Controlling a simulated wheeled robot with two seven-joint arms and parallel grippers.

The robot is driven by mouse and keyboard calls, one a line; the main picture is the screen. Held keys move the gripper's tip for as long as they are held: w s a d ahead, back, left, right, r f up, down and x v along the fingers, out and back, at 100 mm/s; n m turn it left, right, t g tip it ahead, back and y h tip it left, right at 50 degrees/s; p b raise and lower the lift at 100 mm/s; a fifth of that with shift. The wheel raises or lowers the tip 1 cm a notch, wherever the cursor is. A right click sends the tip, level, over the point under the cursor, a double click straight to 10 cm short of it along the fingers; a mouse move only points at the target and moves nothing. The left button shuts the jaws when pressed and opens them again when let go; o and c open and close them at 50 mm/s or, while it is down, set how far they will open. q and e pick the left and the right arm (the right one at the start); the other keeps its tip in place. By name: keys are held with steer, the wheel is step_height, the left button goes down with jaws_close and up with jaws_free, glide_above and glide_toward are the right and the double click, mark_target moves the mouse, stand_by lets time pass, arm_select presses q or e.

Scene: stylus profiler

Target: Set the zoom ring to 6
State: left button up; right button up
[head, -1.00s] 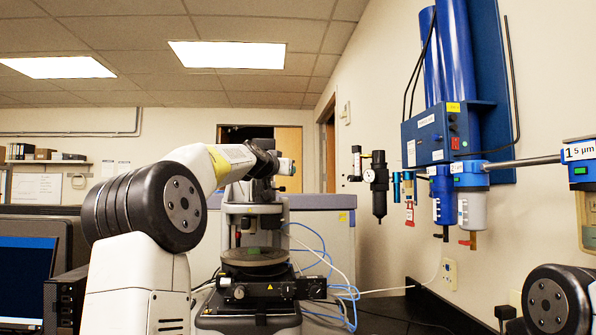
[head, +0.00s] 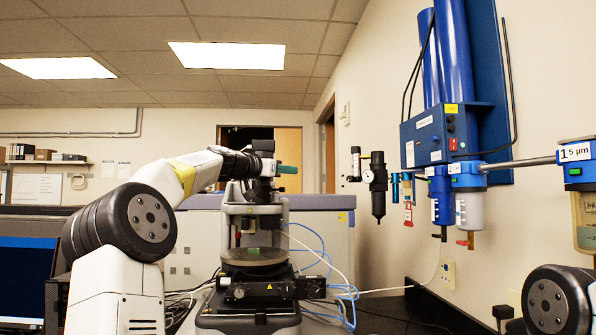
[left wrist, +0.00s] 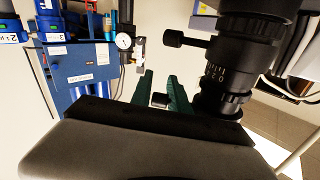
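The stylus profiler (head: 250,215) stands ahead of me, with a black optics tube on top. The left wrist view shows this tube close up, with the zoom ring (left wrist: 214,76) carrying small white marks and numbers, too small to read surely. A black thumbscrew (left wrist: 174,38) sticks out from the tube. My left gripper (left wrist: 159,95) has two dark green fingers, apart, left of the tube in that view. The ring is not between them. In the head view the left gripper (head: 288,169) shows as a green fingertip beside the tube, partly hidden. My right gripper is out of view.
A round stage (head: 254,257) sits low on the profiler, with blue and white cables to its right. A blue filter unit (head: 440,130) hangs on the right wall. A monitor (head: 28,283) stands at the left.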

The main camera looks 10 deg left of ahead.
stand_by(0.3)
arm_select(q)
steer(key=shift+s+a, duration=0.15)
steer(key=shift+s, duration=0.1)
steer(key=v, duration=0.7)
steer(key=shift+s, duration=0.1)
